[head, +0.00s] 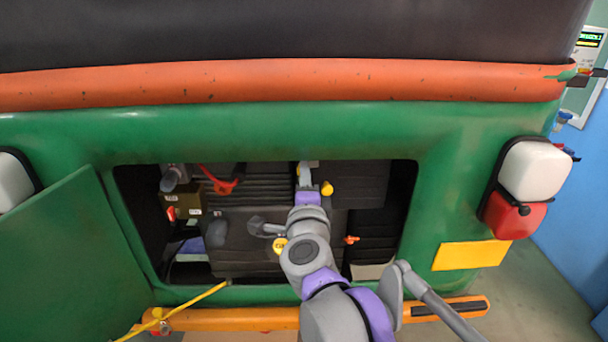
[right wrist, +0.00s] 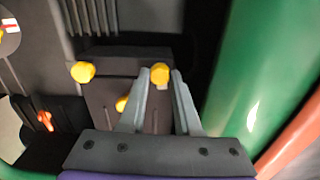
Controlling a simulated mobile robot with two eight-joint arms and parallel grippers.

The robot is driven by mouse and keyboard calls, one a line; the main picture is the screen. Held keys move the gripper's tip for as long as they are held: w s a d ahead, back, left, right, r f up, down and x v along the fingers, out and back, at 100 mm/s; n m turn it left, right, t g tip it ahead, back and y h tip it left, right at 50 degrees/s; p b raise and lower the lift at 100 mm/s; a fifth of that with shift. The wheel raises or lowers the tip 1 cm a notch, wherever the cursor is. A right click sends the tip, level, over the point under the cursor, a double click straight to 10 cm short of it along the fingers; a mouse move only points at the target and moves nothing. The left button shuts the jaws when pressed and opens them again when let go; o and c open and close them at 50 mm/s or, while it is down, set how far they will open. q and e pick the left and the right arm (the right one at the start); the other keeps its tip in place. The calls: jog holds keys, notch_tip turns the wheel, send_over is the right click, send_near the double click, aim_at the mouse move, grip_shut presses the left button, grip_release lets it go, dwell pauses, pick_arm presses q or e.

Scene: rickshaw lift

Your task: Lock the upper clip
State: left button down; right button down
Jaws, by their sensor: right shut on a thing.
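My right gripper (head: 304,170) reaches into the open rear compartment of the green rickshaw, at the upper middle of the black engine housing. In the right wrist view its two grey fingers (right wrist: 160,82) are closed on the yellow-tipped upper clip (right wrist: 160,73), whose tip shows between the fingertips. In the head view the fingers and my wrist largely hide this clip. A second yellow knob (head: 327,188) shows just right of my gripper, and another (head: 280,245) lies lower down beside my arm. Whether the clip is locked cannot be told. My left gripper is out of view.
A red lever (head: 218,182) and an orange-tipped part (head: 350,240) sit inside the compartment. A yellow rod (head: 190,309) slants at lower left. The green door (head: 70,255) hangs open at left.

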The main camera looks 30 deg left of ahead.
jog(key=shift+m, duration=0.9)
jog(key=c, duration=0.6)
grip_release()
jog(key=b+v, duration=0.1)
jog(key=v, duration=1)
jog(key=shift+a, duration=0.1)
